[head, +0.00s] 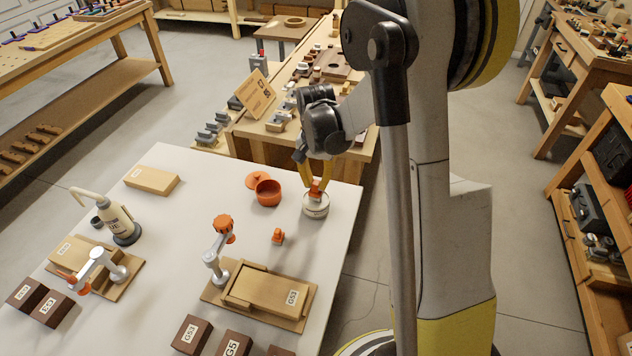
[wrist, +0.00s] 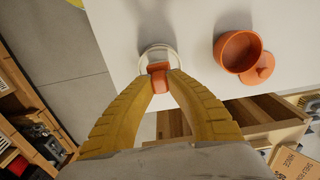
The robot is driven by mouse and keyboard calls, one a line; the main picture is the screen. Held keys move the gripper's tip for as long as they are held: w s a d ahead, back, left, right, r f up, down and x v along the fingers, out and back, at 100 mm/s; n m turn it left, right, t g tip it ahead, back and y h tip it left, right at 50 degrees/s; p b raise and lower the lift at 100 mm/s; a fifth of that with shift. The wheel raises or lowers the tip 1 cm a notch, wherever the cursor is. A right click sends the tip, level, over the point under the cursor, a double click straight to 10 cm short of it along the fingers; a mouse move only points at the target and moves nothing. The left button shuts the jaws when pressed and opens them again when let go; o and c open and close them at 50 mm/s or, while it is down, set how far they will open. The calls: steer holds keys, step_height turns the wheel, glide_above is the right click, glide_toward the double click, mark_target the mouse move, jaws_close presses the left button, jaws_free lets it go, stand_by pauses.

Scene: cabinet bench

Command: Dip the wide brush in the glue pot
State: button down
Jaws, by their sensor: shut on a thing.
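My gripper (head: 315,179) is shut on a small orange handle (head: 315,190), taken to be the wide brush; it also shows between my fingertips in the wrist view (wrist: 158,78). The handle is over a round whitish pot (head: 316,208) near the table's right edge. The pot's pale rim shows around the handle in the wrist view (wrist: 146,53). The brush's lower end is hidden, so I cannot tell how deep it is. An open orange pot (head: 268,194) stands to the left, its lid (head: 256,179) beside it. I cannot tell for certain which pot holds glue.
A small orange piece (head: 278,237) stands on the white table (head: 200,182). An orange-knobbed clamp (head: 219,255) stands by a wooden block (head: 268,291). A white bottle (head: 119,222) and another clamp (head: 95,268) are at left. A wooden bench (head: 262,131) adjoins the far edge.

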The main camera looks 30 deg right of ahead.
mark_target(316, 182)
steer(key=shift+f+b, duration=0.6)
stand_by(1.1)
stand_by(0.5)
steer(key=shift+r+p, duration=2.45)
steer(key=shift+r, duration=1.1)
